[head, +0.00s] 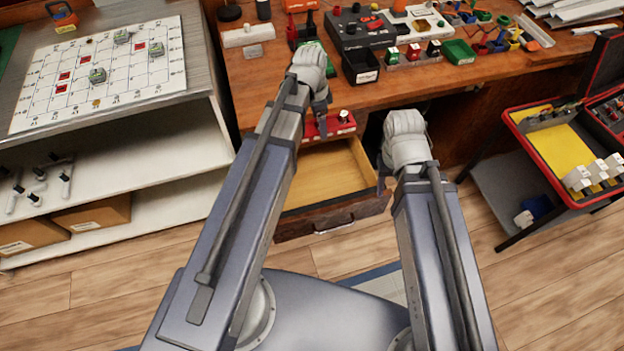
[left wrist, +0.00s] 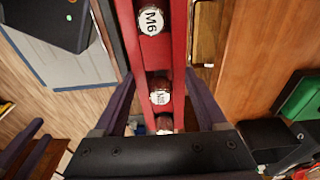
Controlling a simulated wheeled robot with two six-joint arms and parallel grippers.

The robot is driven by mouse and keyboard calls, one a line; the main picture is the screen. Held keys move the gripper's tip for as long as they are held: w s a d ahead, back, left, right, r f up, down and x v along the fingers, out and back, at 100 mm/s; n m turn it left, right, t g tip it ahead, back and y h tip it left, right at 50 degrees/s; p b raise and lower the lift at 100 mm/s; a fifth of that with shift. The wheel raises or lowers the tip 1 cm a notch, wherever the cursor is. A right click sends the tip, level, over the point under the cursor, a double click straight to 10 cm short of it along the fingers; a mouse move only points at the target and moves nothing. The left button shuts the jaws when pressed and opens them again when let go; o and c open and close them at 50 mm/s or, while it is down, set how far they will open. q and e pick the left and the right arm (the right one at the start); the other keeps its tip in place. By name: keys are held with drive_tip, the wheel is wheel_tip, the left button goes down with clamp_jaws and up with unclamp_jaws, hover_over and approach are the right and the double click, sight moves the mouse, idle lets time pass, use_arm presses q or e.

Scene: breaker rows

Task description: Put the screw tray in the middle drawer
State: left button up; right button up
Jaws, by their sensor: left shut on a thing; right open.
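The screw tray (head: 338,124) is red and carries round containers with white labelled caps, M6 among them. In the head view it is over the back of an open wooden drawer (head: 327,168), just in front of the table edge. I cannot tell whether it touches the drawer. My left gripper (head: 321,118) is shut on the tray and partly hides it. The left wrist view shows the tray (left wrist: 181,60) between its two fingers. The drawer looks empty where visible; my left arm hides its left side. My right gripper (head: 383,178) is open and empty at the drawer's right side.
The wooden table (head: 270,88) above holds a black bin (head: 360,66), a green bin (head: 459,51) and several small parts. A shelf with a gridded board (head: 105,70) is at left. A red-edged cart (head: 548,172) is at right. Floor in front is clear.

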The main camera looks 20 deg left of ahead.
use_arm(q)
drive_tip(key=b, duration=0.6)
hover_over(318, 189)
wheel_tip(318, 189, down, 8)
drive_tip(key=shift+s+a+r, duration=0.1)
drive_tip(key=shift+r, duration=0.05)
use_arm(e)
wheel_tip(318, 189, down, 8)
drive_tip(key=shift+r, duration=0.15)
use_arm(q)
wheel_tip(318, 189, down, 28)
drive_tip(key=b, duration=2.7)
drive_tip(key=shift+b, duration=0.35)
use_arm(e)
wheel_tip(318, 189, down, 28)
drive_tip(key=shift+w, duration=0.1)
use_arm(q)
drive_tip(key=o, duration=1.6)
drive_tip(key=shift+c, duration=0.2)
wheel_tip(318, 189, up, 12)
drive_tip(key=a+p, duration=0.1)
drive_tip(key=p, duration=1.1)
drive_tip(key=shift+s+a, duration=0.15)
drive_tip(key=shift+s, duration=0.3)
use_arm(e)
wheel_tip(318, 189, up, 12)
